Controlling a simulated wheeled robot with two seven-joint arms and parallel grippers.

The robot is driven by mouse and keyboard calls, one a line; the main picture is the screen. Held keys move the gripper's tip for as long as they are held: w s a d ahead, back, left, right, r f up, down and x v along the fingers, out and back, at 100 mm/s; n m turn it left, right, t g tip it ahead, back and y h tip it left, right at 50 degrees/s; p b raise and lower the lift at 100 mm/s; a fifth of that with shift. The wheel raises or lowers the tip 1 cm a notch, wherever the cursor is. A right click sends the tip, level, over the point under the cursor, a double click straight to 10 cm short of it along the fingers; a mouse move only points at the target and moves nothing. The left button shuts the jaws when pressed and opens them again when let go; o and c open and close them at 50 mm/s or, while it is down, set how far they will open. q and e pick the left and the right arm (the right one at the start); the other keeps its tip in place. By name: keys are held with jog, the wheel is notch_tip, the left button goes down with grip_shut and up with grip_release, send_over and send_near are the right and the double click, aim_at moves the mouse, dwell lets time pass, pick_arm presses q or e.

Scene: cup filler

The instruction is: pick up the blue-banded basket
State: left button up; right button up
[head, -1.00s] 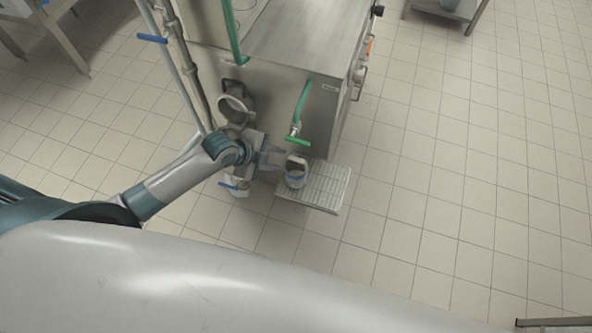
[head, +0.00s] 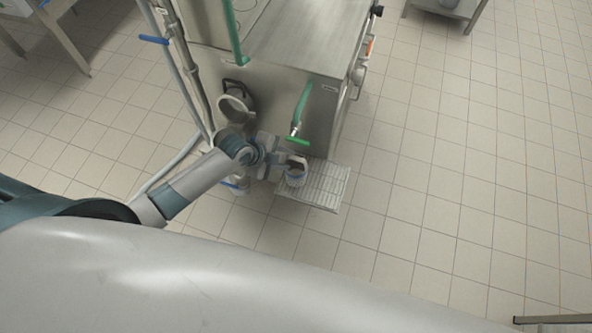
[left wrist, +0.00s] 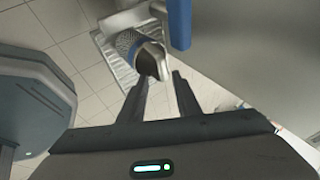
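The blue-banded basket (head: 296,174) stands on a slatted metal tray (head: 326,188) on the floor, beside the steel machine. In the left wrist view the basket (left wrist: 125,42) shows blue mesh and a pale rim around a dark opening. My left gripper (head: 283,162) is at the basket's left side in the head view. My right gripper is not in view.
The steel machine (head: 305,42) rises just behind the tray. A round metal fitting (head: 236,106) and pipes are left of my gripper.

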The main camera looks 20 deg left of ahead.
aim_at(295, 158)
pick_arm(q)
jog(key=shift+w+d+f+p, duration=0.25)
jog(key=shift+w+f+p, duration=0.15)
jog(key=shift+w, duration=0.15)
jog(key=shift+x, duration=1.55)
grip_shut()
jog(key=shift+a, duration=0.1)
